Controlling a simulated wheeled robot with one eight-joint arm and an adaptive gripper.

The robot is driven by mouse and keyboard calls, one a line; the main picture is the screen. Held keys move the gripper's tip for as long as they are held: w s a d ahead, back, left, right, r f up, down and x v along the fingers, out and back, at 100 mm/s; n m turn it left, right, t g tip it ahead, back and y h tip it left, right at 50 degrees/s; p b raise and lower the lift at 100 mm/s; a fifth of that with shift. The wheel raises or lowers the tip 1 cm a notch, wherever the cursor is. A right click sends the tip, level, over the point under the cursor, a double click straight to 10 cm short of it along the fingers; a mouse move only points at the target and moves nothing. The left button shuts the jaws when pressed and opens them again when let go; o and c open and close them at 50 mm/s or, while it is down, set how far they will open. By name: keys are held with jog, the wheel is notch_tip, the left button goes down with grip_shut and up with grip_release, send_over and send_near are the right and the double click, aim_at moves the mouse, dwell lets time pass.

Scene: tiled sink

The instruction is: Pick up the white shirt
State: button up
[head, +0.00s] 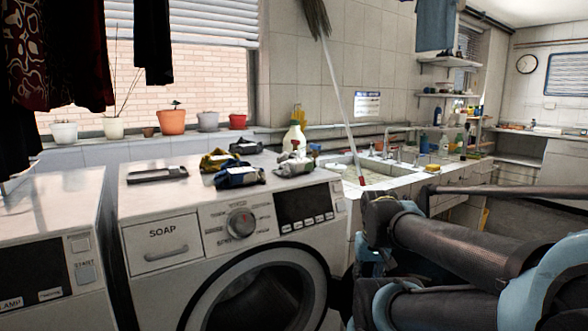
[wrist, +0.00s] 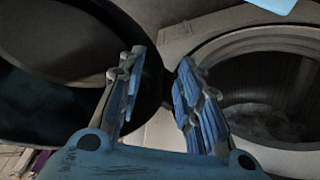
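A crumpled whitish-grey cloth (head: 295,166) lies on the washing machine's top, at the right end of a small group of folded cloths. It may be the white shirt; I cannot tell for sure. In the wrist view, a dim, pale shape (wrist: 262,121) lies low inside a round drum; what it is stays unclear. My gripper (wrist: 161,58) is open, its two blue padded fingers apart with nothing between them. The drum opening is right of the fingers. In the head view my arm is at the lower right, and the fingers cannot be made out clearly.
The washing machine (head: 165,240) has a bare left top with a dark flat object (head: 158,174). Yellow-and-dark (head: 215,160) and blue (head: 240,178) cloths lie near a white spray bottle (head: 294,135). A mop handle (head: 345,110) leans at the sink (head: 385,165).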

notch_tip(320, 180, up, 3)
notch_tip(320, 180, up, 46)
jog(key=m+g, duration=0.2)
jog(key=m, duration=0.8)
send_over(294, 161)
jog(key=w+a, duration=0.2)
jog(key=w, duration=0.5)
jog(key=f, duration=1.2)
jog(key=shift+s+d, duration=0.2)
jog(key=shift+d, duration=0.05)
jog(key=shift+s+a+f, duration=0.1)
jog(key=shift+a+f, duration=0.05)
jog(key=shift+f, duration=2.55)
jog(key=shift+f, duration=0.15)
grip_shut()
